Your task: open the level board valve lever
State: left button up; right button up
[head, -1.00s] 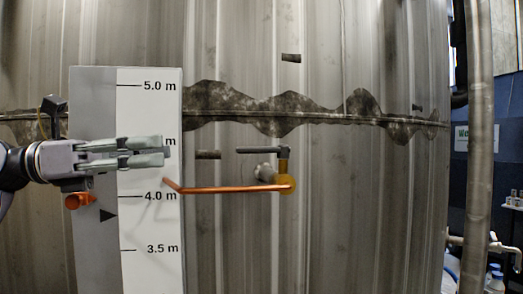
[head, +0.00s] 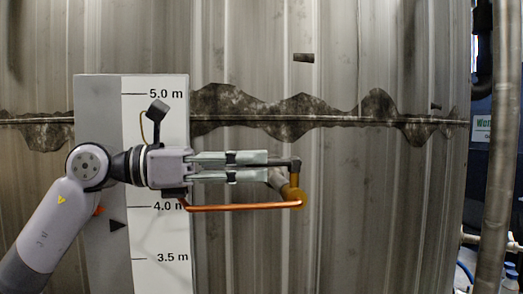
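The valve lever (head: 284,162) is a dark grey bar, level, on a brass valve (head: 296,196) at the tank wall. Only its right end shows; the rest is hidden at my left gripper's fingertips. My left gripper (head: 266,167) comes in level from the left, with a narrow gap between its two fingers. It looks open, with the fingertips at the lever. I cannot tell whether they touch it. A copper pipe (head: 240,207) runs from the valve leftwards below the fingers. My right gripper is not in view.
The level board (head: 155,240) with its metre scale stands behind my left arm. A black pointer (head: 118,225) is on its grey side. The corrugated tank wall (head: 350,220) fills the background. A vertical pipe (head: 503,150) stands at the far right.

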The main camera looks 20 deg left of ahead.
pick_arm(q)
jog(key=shift+x, duration=1.35)
jog(key=shift+a, duration=0.1)
jog(key=shift+c, duration=0.4)
grip_shut()
